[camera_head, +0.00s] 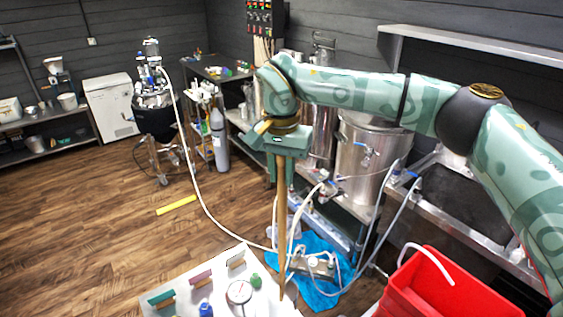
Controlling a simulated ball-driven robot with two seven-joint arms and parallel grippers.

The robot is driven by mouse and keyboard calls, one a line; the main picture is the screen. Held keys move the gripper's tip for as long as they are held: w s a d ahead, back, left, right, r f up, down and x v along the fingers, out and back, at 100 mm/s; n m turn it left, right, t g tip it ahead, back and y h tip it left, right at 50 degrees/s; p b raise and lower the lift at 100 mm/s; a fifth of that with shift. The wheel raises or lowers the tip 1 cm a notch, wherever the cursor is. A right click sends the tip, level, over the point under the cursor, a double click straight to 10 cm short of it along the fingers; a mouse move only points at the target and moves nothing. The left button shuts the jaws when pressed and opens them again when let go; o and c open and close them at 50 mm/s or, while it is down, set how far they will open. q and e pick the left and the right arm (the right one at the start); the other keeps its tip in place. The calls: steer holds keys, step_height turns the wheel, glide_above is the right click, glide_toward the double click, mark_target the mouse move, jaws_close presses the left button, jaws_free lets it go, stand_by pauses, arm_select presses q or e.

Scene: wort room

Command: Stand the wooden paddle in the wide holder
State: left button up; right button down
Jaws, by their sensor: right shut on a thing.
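My right gripper (281,171) is in the middle of the view, pointing down at the end of the green arm from the right. It is shut on the wooden paddle (282,225). The paddle hangs nearly upright as a long thin shaft below the fingers. Its lower end shows in front of the right part of the pale table at the bottom; I cannot tell whether it touches anything. I cannot pick out the wide holder for certain. My left gripper is not in view.
The pale table (222,262) bears several brushes, a round gauge (239,292) and small bottles. A red bin (432,285) stands at the lower right. Steel kettles (360,160), hoses and a blue cloth (318,292) lie behind. The wooden floor at left is mostly clear, with a yellow strip (176,205).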

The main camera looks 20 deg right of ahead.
step_height(320, 180, down, 9)
steer(key=b, duration=0.2)
stand_by(0.6)
steer(key=shift+r, duration=0.15)
steer(key=c, duration=1.2)
jaws_free()
step_height(320, 180, up, 16)
steer(key=shift+r+b, duration=0.15)
steer(key=shift+b, duration=0.65)
